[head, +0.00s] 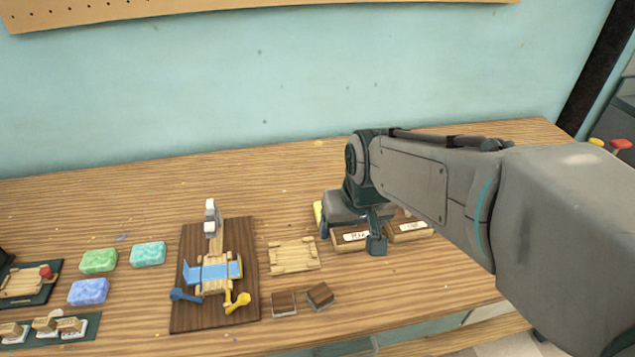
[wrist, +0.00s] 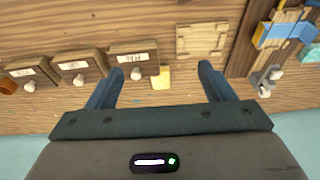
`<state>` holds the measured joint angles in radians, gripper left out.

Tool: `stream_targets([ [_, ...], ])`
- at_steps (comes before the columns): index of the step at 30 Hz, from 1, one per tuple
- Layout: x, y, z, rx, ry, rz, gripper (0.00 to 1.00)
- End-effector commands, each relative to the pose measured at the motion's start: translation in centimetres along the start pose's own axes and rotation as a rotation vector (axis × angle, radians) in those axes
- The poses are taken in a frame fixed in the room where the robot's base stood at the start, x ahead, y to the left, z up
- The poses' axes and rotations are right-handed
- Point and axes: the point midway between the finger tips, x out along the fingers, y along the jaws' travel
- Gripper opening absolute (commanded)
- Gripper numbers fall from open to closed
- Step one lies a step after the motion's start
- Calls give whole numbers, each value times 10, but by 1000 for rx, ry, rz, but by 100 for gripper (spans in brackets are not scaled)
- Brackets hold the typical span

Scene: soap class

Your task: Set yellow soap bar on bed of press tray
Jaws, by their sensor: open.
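The yellow soap bar (wrist: 160,78) lies on the table between my finger tips in the wrist view, apart from both. In the head view only a sliver of the yellow bar (head: 317,213) shows behind my gripper. My gripper (head: 350,237) is open and points down above the table; it also shows in the wrist view (wrist: 161,70). The press tray (head: 246,290) is a dark board left of my gripper, with a slatted wooden bed, blue flaps, a grey upright clamp, and blue and yellow levers. The bed looks empty.
A separate slatted wooden tray (head: 292,256) lies between press and gripper. Labelled wooden boxes (head: 351,238) stand close beside the gripper. Two brown blocks (head: 284,303) lie in front. Green (head: 98,261), teal (head: 148,254) and blue (head: 88,292) bars lie left. The table behind is clear.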

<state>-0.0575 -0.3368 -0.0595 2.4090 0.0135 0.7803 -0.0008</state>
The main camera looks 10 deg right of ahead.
Motion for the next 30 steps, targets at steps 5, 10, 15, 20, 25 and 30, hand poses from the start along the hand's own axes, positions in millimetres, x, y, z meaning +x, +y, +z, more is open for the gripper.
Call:
stream_targets([
  [5,33,1,-59,-2,33,-5,75],
  [10,64,4,-105,-6,71,8,75],
  [15,85,7,-130,-12,96,24,75],
  [20,96,8,-137,-14,102,29,75],
  [25,121,8,-139,-14,100,29,75],
  [30,151,10,-142,-13,100,29,75],
])
